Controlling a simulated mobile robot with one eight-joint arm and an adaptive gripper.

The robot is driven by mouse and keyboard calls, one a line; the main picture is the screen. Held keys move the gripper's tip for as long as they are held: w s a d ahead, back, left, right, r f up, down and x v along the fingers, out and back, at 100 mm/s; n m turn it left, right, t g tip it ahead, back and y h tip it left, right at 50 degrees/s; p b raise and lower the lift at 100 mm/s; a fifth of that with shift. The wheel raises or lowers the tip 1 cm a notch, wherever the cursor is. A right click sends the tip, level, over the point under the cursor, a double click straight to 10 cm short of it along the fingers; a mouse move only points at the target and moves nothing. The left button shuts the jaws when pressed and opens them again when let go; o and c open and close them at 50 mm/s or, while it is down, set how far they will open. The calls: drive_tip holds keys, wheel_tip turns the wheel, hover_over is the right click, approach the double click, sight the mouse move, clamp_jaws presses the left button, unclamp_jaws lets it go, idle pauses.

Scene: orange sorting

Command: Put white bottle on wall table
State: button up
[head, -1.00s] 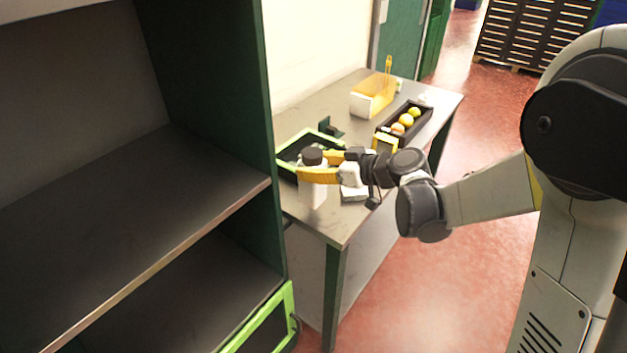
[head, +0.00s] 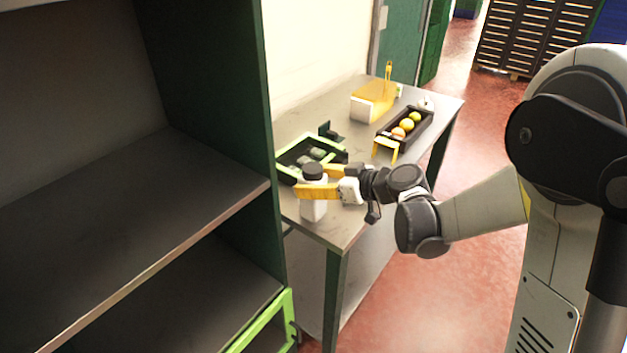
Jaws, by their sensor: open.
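The white bottle (head: 313,211) with a dark cap stands upright at the near left end of the wall table (head: 346,228); its base appears to rest on the tabletop. My gripper (head: 318,182) has yellow fingers and reaches in from the right. It is open, with one finger across the near side of the bottle and the other behind it. The fingers partly hide the bottle's upper body, and I cannot tell whether they touch it.
A green-rimmed black crate (head: 290,176) lies just behind the bottle. Further back are a black tray of fruit (head: 424,126) and a yellow box (head: 372,104). A dark shelf unit (head: 215,100) stands close on the left.

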drive_tip(key=p+v, duration=0.4)
drive_tip(key=v, duration=0.8)
drive_tip(key=s+d+r+m+h, duration=0.1)
drive_tip(key=s+d+m+h, duration=0.2)
drive_tip(key=s, duration=0.3)
drive_tip(key=s+d+r+m+h, duration=0.1)
drive_tip(key=s+d+m+h, duration=0.2)
drive_tip(key=s, duration=0.4)
drive_tip(key=s+d+r+m+g+h, duration=0.1)
drive_tip(key=s+d+m+h, duration=0.2)
drive_tip(key=s, duration=0.4)
drive_tip(key=shift+s+d+m+h, duration=0.15)
drive_tip(key=shift+d+m+h, duration=0.1)
drive_tip(key=shift+m+h, duration=0.55)
drive_tip(key=shift+a, duration=0.15)
